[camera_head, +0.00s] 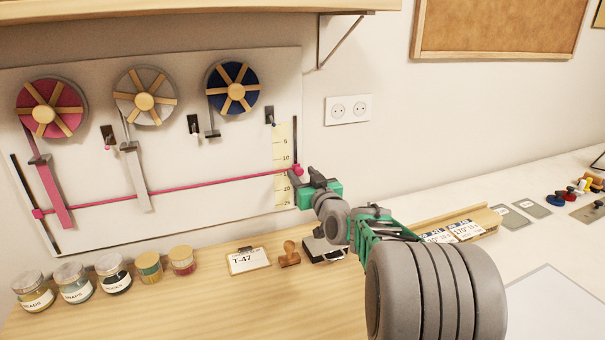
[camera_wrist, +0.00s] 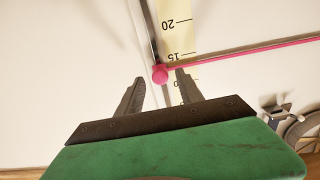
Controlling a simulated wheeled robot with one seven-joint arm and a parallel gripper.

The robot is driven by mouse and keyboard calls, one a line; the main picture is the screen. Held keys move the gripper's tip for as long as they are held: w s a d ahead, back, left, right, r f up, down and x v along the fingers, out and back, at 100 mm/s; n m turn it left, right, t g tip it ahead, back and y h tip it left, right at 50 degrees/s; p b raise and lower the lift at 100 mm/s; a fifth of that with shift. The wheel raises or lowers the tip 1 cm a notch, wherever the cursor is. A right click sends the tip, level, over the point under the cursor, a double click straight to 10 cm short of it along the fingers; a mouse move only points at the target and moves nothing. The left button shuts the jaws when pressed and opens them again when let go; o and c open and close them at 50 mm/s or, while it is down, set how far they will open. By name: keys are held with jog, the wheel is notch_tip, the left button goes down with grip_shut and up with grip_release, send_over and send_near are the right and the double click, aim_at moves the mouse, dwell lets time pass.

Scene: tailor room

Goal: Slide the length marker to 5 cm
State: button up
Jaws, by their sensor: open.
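The length marker is a pink knob (camera_head: 297,169) on the dark vertical rail at the right edge of the board. In the wrist view the knob (camera_wrist: 160,75) lies close to the 15 mark of the cream scale (camera_wrist: 181,28). The scale (camera_head: 281,135) has 5 near its top and 25 near its bottom in the head view. My gripper (camera_head: 304,174) is at the knob. In the wrist view my gripper (camera_wrist: 160,77) is open, with a fingertip on each side of the knob and gaps visible; whether either touches cannot be told.
A pink line (camera_head: 200,186) runs across the board from the knob to a left rail (camera_head: 35,205). Ribbon reels (camera_head: 236,90) hang above. Jars (camera_head: 113,273), a T-47 card (camera_head: 248,260) and a wooden stamp (camera_head: 289,254) stand on the table below.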

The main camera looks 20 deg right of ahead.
jog(key=shift+w, duration=0.2)
grip_shut()
dwell(0.3)
dwell(1.0)
